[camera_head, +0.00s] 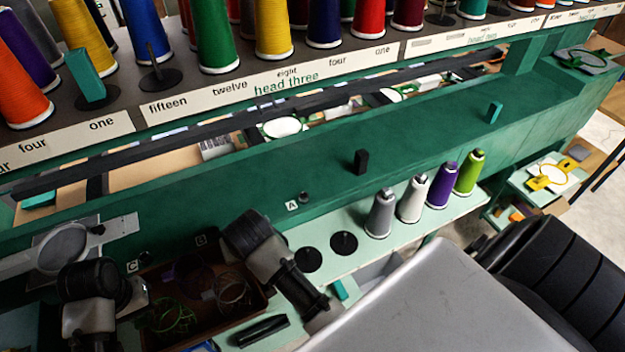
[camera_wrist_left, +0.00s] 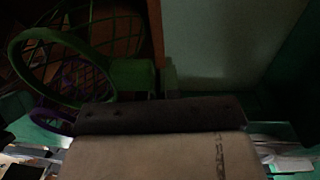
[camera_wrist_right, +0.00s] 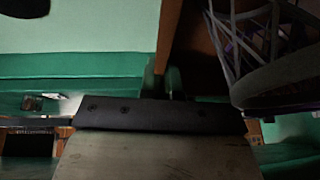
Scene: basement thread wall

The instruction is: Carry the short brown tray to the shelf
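The short brown tray (camera_head: 262,303) is at the lower left of the head view, over a pale green ledge. It holds open-mesh baskets, one green (camera_head: 172,318), one purple (camera_head: 190,268) and one grey (camera_head: 234,293). My left gripper (camera_wrist_left: 158,80) is at one tray wall, which shows as a brown strip between its fingers in the left wrist view. My right gripper (camera_wrist_right: 166,82) has the opposite wall (camera_wrist_right: 170,35) between its fingers. Both look closed on the walls. In the head view the arms hide the fingertips. I cannot tell whether the tray touches the ledge.
The pale green ledge (camera_head: 372,258) carries grey, white, purple and lime thread cones at its right end and two black discs (camera_head: 343,243). A dark green beam runs behind. A black rod (camera_head: 262,330) lies in front of the tray. A black chair (camera_head: 550,270) stands right.

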